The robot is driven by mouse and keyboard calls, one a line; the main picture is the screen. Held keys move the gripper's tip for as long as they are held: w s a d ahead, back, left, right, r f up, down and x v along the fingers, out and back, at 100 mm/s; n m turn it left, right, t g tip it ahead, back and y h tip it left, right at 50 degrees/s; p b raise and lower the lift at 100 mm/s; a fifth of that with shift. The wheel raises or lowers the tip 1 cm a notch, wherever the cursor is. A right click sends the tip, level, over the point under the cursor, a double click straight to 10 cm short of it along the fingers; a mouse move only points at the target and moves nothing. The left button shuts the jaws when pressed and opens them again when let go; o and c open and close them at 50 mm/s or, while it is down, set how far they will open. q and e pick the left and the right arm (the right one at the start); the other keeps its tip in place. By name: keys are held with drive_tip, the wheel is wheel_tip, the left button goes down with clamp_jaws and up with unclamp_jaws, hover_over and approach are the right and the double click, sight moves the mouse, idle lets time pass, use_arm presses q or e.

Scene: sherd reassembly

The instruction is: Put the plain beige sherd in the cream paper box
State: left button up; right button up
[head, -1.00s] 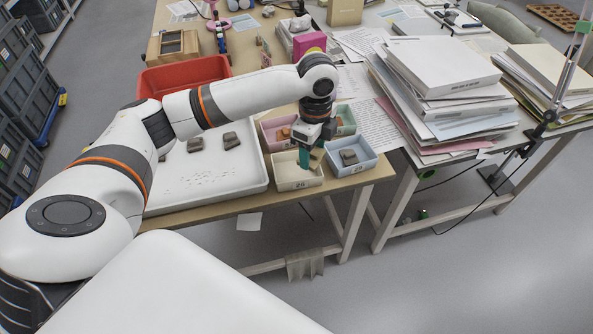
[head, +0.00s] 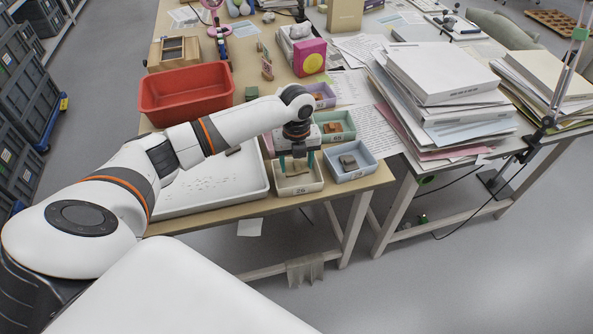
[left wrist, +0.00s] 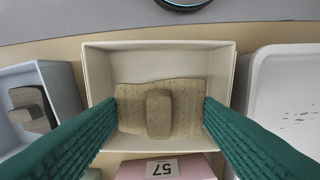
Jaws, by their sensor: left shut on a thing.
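The plain beige sherd (left wrist: 187,108) is a speckled, roughly rectangular piece with a raised block in its middle. My left gripper (left wrist: 160,112) is shut on it, with a green finger against each side edge. In the head view my left gripper (head: 296,166) points down into the cream paper box (head: 300,191), which is labelled 26. In the left wrist view the sherd lies within the walls of the cream box (left wrist: 160,46). I cannot tell whether it touches the floor of the box. My right gripper is not in view.
A blue box (head: 352,176) with a grey sherd stands to the right, and a green box (head: 347,135) behind it. A pink box (left wrist: 195,170) adjoins the cream one. A white tray (head: 215,198) lies left, below a red bin (head: 185,101). The table's front edge is close.

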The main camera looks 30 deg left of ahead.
sight(296, 172)
use_arm(q)
drive_tip(key=shift+f, duration=1.95)
drive_tip(key=shift+f, duration=0.1)
drive_tip(key=o, duration=1)
wheel_tip(296, 172, up, 12)
drive_tip(key=shift+r, duration=0.15)
